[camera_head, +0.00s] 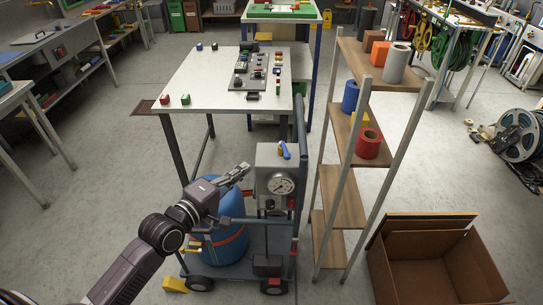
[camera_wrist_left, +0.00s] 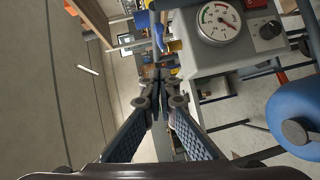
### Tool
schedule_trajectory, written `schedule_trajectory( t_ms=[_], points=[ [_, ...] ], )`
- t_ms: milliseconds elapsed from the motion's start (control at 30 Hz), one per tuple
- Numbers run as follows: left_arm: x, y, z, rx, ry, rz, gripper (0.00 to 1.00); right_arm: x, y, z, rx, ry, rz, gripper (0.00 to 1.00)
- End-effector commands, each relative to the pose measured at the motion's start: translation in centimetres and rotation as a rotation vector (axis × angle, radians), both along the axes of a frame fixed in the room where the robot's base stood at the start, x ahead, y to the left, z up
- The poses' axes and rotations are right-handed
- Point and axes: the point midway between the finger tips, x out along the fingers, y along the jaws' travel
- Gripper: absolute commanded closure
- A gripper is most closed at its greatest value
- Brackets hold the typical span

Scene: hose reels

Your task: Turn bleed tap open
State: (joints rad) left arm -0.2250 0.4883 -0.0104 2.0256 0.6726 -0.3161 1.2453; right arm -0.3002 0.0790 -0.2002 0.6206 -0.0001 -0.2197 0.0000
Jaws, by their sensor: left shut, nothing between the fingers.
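The bleed tap (camera_head: 284,150) has a blue lever and stands on top of a grey gauge box (camera_head: 266,163) on a cart. My left gripper (camera_head: 241,172) is just left of the box, at about the height of its upper part. Its fingers are shut with nothing between them and appear apart from the tap. In the left wrist view the fingertips (camera_wrist_left: 158,78) meet near the middle, and a blue lever (camera_wrist_left: 158,36) beside the grey box (camera_wrist_left: 195,58) shows just above them. My right gripper is not in view.
The box carries a round gauge (camera_head: 281,185) and a black knob. A blue tank (camera_head: 222,240) rides on the cart beneath my left arm. A wooden shelf rack (camera_head: 345,190) stands close on the right, with an open cardboard box (camera_head: 430,260) beyond. A white table (camera_head: 200,85) stands behind.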

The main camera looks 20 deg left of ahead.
Motion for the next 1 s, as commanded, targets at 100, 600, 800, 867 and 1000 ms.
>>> schedule_trajectory(
  t_ms=[100,600,800,867,1000],
  points=[
    [1.7,-0.5,0.1,0.003,-0.002,-0.001,1.0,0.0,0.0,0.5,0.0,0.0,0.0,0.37],
    [9.1,-3.7,-1.2,0.001,0.002,-0.002,1.0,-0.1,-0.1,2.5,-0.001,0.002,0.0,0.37],
    [10.1,-5.5,-1.8,0.004,0.001,-0.001,1.0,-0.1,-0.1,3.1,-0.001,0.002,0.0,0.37],
    [10.2,-5.8,-1.9,0.005,0.002,-0.001,1.0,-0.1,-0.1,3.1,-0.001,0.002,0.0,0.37],
    [10.3,-6.0,-2.1,0.006,0.0,-0.002,1.0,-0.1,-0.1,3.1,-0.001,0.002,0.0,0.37]
  ],
)
